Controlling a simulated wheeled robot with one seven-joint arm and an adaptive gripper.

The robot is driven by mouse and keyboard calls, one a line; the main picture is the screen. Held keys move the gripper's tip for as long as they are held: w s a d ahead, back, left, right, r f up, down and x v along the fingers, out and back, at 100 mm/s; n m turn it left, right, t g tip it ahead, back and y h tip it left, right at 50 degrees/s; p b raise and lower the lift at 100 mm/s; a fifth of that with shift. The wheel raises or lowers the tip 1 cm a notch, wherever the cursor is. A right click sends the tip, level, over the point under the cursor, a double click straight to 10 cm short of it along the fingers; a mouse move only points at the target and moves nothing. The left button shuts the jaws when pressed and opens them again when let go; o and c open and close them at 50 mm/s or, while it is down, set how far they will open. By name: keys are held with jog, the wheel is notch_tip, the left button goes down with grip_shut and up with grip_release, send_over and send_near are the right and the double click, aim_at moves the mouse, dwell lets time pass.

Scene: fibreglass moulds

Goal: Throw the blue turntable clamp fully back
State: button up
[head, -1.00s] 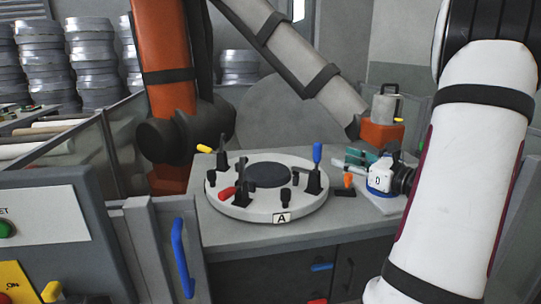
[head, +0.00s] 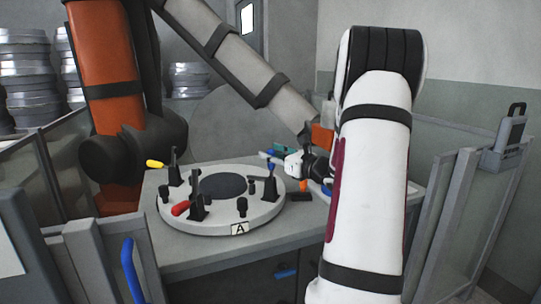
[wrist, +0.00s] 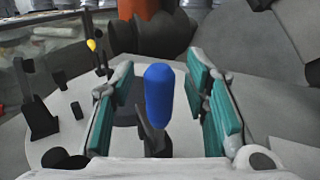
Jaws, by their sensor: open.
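The white round turntable (head: 222,229) with a dark centre disc and a label A sits on the grey bench. Its blue clamp handle (head: 270,167) stands roughly upright at the turntable's right side. In the wrist view the blue handle (wrist: 158,96) stands between the teal pads of my gripper (wrist: 166,90), with visible gaps on both sides. The jaws are open and not closed on it. The clamp's dark lower part (wrist: 153,138) is partly hidden. In the head view my gripper (head: 281,154) is at the turntable's right edge, partly overlapping the handle.
Clamps with a yellow handle (head: 155,163) and a red handle (head: 180,208) stand on the turntable's left and front. An orange robot arm (head: 105,70) rises behind. An orange-handled item (head: 303,186) lies right of the turntable. Glass-panelled fences flank the bench.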

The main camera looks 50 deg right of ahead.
jog(key=shift+w, duration=0.45)
grip_shut()
jog(key=shift+s, duration=0.1)
